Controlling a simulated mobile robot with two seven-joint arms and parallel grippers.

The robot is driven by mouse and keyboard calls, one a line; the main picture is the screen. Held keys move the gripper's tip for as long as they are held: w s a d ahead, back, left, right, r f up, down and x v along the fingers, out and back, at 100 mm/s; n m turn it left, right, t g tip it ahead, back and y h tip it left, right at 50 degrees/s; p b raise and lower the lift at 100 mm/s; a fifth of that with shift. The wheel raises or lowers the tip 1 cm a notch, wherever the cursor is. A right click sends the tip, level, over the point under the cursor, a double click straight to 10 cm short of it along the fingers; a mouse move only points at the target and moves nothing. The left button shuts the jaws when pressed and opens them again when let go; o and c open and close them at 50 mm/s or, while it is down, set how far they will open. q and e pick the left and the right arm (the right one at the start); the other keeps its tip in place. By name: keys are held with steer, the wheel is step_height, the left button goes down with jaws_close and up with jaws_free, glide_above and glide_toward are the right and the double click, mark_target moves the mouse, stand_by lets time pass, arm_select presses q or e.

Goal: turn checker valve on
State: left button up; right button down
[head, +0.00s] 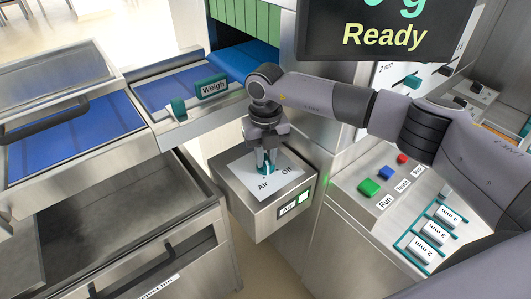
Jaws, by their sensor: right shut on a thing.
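The checker valve is a teal handle (265,170) on top of a steel box (240,203) whose plate is marked "Air" and "Off". My right gripper (266,160) points down over the plate and is shut on the handle. The fingers cover much of the handle, so its exact angle is hard to tell. A small label and a pale green-lit square (304,197) are on the box's front. My left gripper is not in view.
A "Weigh" conveyor (175,93) with a blue belt lies behind left. A screen reading "Ready" (385,37) hangs above my right arm. A panel with green, blue and red buttons (369,187) is to the right. A steel bin (110,235) stands at left.

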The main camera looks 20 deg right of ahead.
mark_target(266, 159)
steer(key=shift+w+r+m+p, duration=0.1)
steer(key=shift+m+p, duration=0.3)
steer(key=shift+m, duration=1.8)
steer(key=c, duration=1)
jaws_free()
steer(key=shift+c, duration=0.2)
step_height(266, 159, up, 7)
steer(key=shift+r+b, duration=0.1)
steer(key=shift+b, duration=0.2)
